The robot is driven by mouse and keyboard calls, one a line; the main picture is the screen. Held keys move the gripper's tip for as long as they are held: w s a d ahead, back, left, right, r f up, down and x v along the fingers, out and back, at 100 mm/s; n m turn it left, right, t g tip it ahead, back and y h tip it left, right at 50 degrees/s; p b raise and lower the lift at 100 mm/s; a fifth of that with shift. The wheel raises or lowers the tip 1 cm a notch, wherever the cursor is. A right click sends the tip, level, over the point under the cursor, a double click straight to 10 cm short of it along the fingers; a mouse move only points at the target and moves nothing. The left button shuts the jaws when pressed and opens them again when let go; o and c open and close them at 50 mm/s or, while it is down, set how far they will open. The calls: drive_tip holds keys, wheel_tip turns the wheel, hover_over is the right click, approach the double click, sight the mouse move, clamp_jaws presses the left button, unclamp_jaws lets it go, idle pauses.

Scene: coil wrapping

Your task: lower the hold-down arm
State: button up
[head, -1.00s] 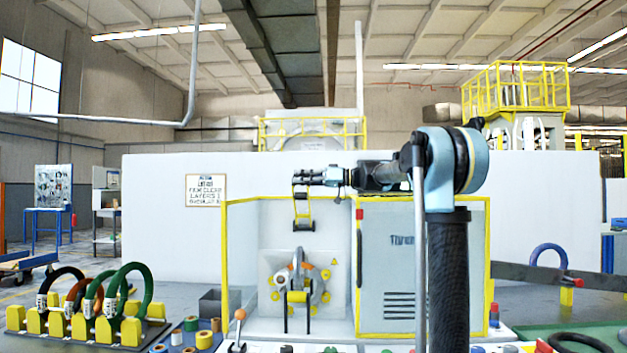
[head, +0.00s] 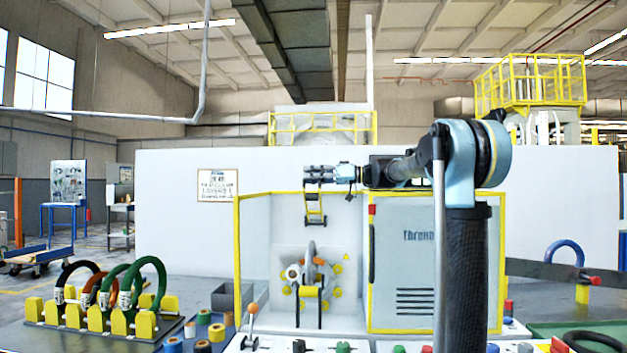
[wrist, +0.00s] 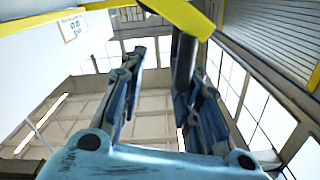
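The hold-down arm (head: 314,207), a small yellow and black piece, hangs above the coil-wrapping head inside the yellow-framed machine. My gripper (head: 312,174) is at its upper end, in front of the white panel. In the wrist view a yellow bar (wrist: 180,15) with a dark cylindrical handle (wrist: 184,62) shows at the top. The handle lies between the two fingers of my gripper (wrist: 163,75), closer to the right finger. The fingers stand apart, with a gap at the left; whether the right one touches the handle I cannot tell.
The wrapping head (head: 310,270) sits below, with a yellow roller in front. A grey cabinet (head: 404,265) stands to its right. Coils on a yellow-posted rack (head: 100,335) are at the lower left. A control panel with a lever (head: 252,312) runs along the front.

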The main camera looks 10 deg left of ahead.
wheel_tip(320, 180, up, 10)
idle(0.7)
drive_tip(key=shift+f, duration=0.1)
idle(0.3)
